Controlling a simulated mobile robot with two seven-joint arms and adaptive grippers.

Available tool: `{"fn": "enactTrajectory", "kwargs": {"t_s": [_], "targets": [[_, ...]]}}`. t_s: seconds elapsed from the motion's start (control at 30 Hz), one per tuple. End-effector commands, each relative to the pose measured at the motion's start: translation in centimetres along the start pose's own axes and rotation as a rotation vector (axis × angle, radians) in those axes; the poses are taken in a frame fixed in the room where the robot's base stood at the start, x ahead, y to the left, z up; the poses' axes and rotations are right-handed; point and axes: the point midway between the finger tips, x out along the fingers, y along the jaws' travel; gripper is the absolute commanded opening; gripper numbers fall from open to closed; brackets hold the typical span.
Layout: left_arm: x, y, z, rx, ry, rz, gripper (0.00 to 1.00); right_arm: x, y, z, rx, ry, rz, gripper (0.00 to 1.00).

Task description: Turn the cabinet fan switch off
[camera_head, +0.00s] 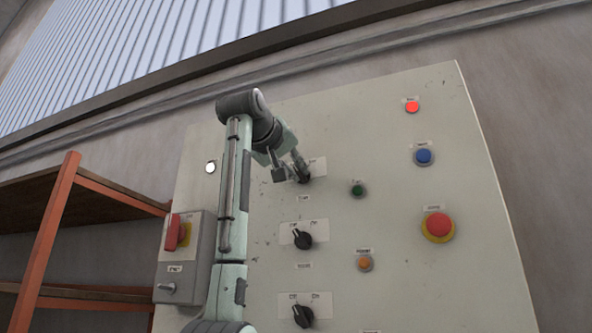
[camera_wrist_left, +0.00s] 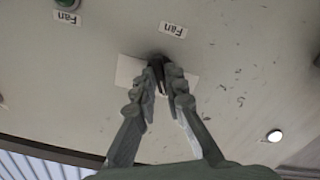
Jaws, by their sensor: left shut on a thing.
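The cabinet fan switch (camera_head: 304,178) is a black rotary knob, the topmost of a column of knobs on the pale grey cabinet panel (camera_head: 400,190). In the left wrist view the knob (camera_wrist_left: 157,65) shows dark between the fingertips, on a white plate close to an upside-down "Fan" label (camera_wrist_left: 173,29). My left gripper (camera_head: 291,172) reaches the panel from the left and is shut on the knob; its two fingers (camera_wrist_left: 165,77) lie on either side of it. The fingers hide much of the knob, so I cannot tell its setting. My right gripper is not in view.
Two more black knobs (camera_head: 303,239) (camera_head: 303,316) sit below. A green button (camera_head: 357,190) is close on the right. Farther right are a blue button (camera_head: 424,156), a red emergency button (camera_head: 438,226) and a lit red lamp (camera_head: 412,106). A grey switch box (camera_head: 183,265) and orange-framed shelves (camera_head: 50,245) stand left.

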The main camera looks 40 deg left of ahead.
Motion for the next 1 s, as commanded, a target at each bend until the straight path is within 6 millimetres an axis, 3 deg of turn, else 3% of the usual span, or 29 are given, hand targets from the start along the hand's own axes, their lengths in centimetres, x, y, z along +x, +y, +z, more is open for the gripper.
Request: {"fn": "enactTrajectory", "kwargs": {"t_s": [0.53, 0.57, 0.73, 1.0], "targets": [[-0.05, 0.01, -0.09, -0.03, 0.002, 0.001, 0.0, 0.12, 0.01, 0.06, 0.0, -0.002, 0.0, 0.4], [-0.06, 0.01, -0.09, -0.03, 0.002, 0.001, 0.12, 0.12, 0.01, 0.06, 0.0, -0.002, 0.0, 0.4], [-0.05, 0.0, -0.08, -0.029, 0.002, 0.001, 0.32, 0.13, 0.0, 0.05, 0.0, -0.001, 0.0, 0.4], [-0.08, 0.0, -0.05, -0.028, 0.001, 0.0, 0.32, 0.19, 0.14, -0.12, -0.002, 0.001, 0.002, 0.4]]}}
